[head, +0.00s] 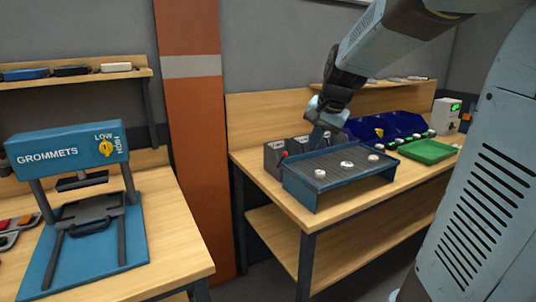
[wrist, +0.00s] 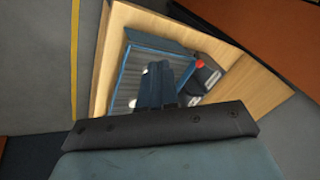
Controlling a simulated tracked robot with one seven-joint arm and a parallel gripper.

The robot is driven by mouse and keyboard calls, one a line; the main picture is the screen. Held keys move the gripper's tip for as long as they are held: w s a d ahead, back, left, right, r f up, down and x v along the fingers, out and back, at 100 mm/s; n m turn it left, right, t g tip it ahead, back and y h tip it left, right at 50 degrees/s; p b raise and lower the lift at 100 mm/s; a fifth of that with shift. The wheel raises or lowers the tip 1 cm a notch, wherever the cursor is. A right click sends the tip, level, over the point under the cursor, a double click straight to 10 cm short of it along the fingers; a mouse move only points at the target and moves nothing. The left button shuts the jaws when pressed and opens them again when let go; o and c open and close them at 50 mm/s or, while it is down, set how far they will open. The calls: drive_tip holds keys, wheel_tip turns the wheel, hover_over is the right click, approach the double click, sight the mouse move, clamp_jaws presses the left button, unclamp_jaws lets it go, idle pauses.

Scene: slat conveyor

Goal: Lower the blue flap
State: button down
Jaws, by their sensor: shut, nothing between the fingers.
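The conveyor (head: 340,168) is a blue-framed slatted bed with several white round pieces on it, on the wooden bench. A blue panel (head: 298,191) closes its near left end and looks like the flap; it appears raised. In the wrist view the same blue panel (wrist: 155,41) seems to lie across the top end of the slatted bed (wrist: 127,85). My gripper (head: 319,138) is above the back edge of the conveyor, near the grey boxes, apart from the panel. In the wrist view my gripper (wrist: 168,68) is shut and empty, hiding part of the bed.
Grey boxes (head: 280,153), one with a red knob, stand behind the conveyor's left end. Dark blue bins (head: 385,126) and a green tray (head: 428,151) lie to the right. A blue grommet press (head: 75,150) stands on the left bench. Bare wood (head: 265,185) shows left of the conveyor.

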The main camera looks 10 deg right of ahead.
drive_tip(key=w+d+f+m+y, duration=0.1)
drive_tip(key=w+d+f+m, duration=0.1)
drive_tip(key=w, duration=0.7)
drive_tip(key=shift+w+d+f+m, duration=0.2)
drive_tip(key=shift+d+f+m, duration=0.2)
drive_tip(key=shift+d+m, duration=0.25)
drive_tip(key=shift+f, duration=0.15)
drive_tip(key=x, duration=0.9)
drive_tip(key=shift+a, duration=0.1)
drive_tip(key=shift+w+a, duration=0.35)
drive_tip(key=shift+w, duration=0.3)
drive_tip(key=shift+w+a, duration=0.35)
drive_tip(key=shift+w, duration=0.25)
drive_tip(key=shift+w+a, duration=0.35)
drive_tip(key=shift+w, duration=0.3)
